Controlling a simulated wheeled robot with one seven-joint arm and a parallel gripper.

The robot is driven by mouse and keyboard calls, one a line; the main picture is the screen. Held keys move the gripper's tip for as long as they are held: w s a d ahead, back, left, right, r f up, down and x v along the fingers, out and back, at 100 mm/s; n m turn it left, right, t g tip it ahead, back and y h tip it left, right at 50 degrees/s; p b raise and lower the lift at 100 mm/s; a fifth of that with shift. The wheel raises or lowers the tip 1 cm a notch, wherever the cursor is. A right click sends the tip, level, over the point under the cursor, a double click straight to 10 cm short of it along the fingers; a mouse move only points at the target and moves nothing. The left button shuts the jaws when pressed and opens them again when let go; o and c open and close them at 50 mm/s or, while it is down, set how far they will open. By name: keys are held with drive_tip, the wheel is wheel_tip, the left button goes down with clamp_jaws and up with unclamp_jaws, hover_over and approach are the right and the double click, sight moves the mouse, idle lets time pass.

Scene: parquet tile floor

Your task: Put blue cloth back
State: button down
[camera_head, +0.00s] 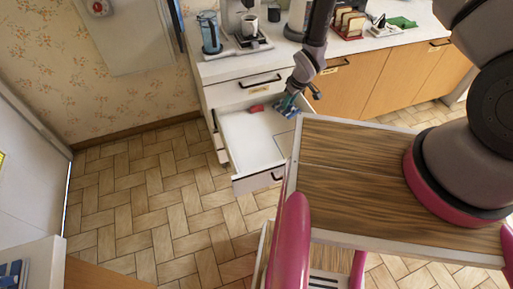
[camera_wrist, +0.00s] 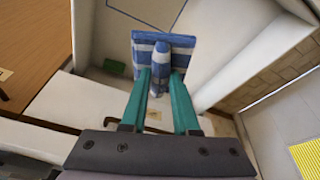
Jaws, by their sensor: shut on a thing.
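The blue cloth (camera_wrist: 160,52), blue with white stripes, is pinched between the teal fingers of my gripper (camera_wrist: 160,88) in the wrist view. In the head view my gripper (camera_head: 287,104) is over the back part of an open white drawer (camera_head: 250,142), with a bit of the blue cloth at its fingertips. The cloth is inside or just above the drawer; I cannot tell whether it touches the bottom. A small red item (camera_head: 256,108) lies in the drawer, left of my gripper.
The counter (camera_head: 222,68) above the drawer holds a blue pitcher (camera_head: 209,33), a coffee machine (camera_head: 249,38), a toast rack (camera_head: 349,22) and a green cloth (camera_head: 402,22). Closed wooden cabinets (camera_head: 385,80) stand to the right. The floor (camera_head: 140,200) left of the drawer is clear.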

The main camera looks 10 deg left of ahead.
drive_tip(key=shift+s+a+f+n+g+y, duration=0.2)
drive_tip(key=shift+s+a+f+n, duration=0.6)
drive_tip(key=shift+s+a+f, duration=1.5)
drive_tip(key=shift+s+a+f+n+g+y, duration=0.25)
drive_tip(key=shift+s+a+f+n, duration=0.65)
drive_tip(key=shift+s+f, duration=2.55)
drive_tip(key=shift+s+a+f+n+g+y, duration=0.1)
drive_tip(key=shift+s+a+f+n+g, duration=0.45)
drive_tip(key=shift+s+a+f, duration=2.4)
drive_tip(key=w+d+f, duration=0.2)
drive_tip(key=w+f, duration=0.1)
drive_tip(key=shift+w+d+f, duration=0.1)
drive_tip(key=shift+d+f, duration=0.1)
drive_tip(key=shift+d, duration=0.05)
drive_tip(key=c, duration=0.6)
unclamp_jaws()
drive_tip(key=shift+r, duration=1.45)
drive_tip(key=shift+r, duration=0.1)
